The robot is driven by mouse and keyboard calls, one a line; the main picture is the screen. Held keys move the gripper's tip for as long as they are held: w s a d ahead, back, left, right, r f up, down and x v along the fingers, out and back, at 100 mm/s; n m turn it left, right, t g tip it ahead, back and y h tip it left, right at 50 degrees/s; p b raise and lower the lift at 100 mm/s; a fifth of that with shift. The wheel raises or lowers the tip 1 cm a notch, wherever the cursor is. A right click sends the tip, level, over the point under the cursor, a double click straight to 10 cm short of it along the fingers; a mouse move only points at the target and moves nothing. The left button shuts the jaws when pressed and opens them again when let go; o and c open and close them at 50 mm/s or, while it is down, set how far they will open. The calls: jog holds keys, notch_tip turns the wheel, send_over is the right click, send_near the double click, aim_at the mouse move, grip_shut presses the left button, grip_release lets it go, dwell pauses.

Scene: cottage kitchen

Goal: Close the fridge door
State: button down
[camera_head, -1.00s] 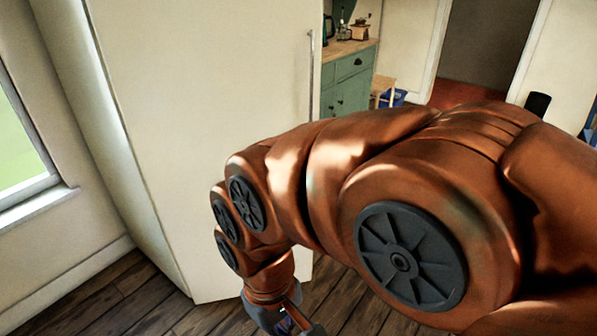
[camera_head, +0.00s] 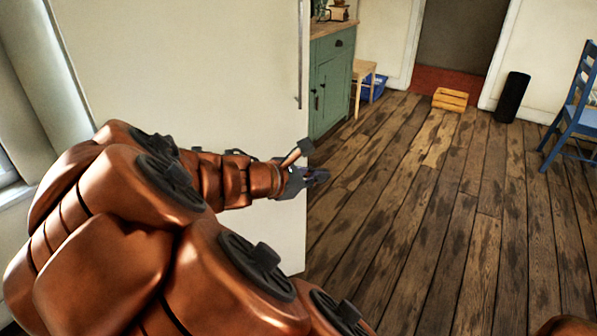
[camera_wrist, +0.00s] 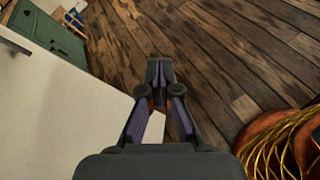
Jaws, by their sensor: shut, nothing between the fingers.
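The fridge door (camera_head: 190,70) is a tall, plain white panel filling the left of the head view. Its slim vertical handle (camera_head: 299,60) runs near the right edge. I cannot tell from here how far the door stands from the fridge body, which is not clearly seen. My gripper (camera_head: 318,175) is shut and empty. It is at the door's right edge, below the handle, with its fingertips past the edge over the floor. In the wrist view the door (camera_wrist: 60,110) lies left of my gripper (camera_wrist: 160,72). Contact with the edge cannot be told.
A green cabinet (camera_head: 328,85) stands just beyond the door, with a wooden stool (camera_head: 364,80) and a blue crate (camera_head: 375,88) beside it. A small wooden crate (camera_head: 450,99), a black cylinder (camera_head: 511,98) and a blue chair (camera_head: 575,115) are further off. The wooden floor (camera_head: 410,210) is largely clear.

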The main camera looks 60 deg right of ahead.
jog(key=w+d+f+n+h+b, duration=0.2)
jog(key=w+d+n+h+b, duration=0.2)
jog(key=d+n, duration=0.25)
jog(key=n+t+h+b, duration=0.1)
jog(key=n+t+b, duration=0.6)
jog(key=n, duration=1.4)
send_near(301, 156)
jog(key=s+a+r, duration=0.2)
jog(key=s+a, duration=0.3)
jog(key=shift+g, duration=0.3)
jog(key=shift+w+d+f+b, duration=0.1)
jog(key=shift+w+d+b, duration=0.65)
jog(key=shift+d, duration=1.3)
jog(key=shift+w+d+r+b, duration=0.1)
jog(key=shift+w+d+b, duration=0.65)
jog(key=shift+d, duration=1.35)
jog(key=shift+w+d+f+b, duration=0.1)
jog(key=shift+w+d+b, duration=0.25)
jog(key=shift+w+d, duration=1.25)
jog(key=shift+s+d, duration=0.45)
jog(key=shift+w+p, duration=0.15)
jog(key=shift+p, duration=0.15)
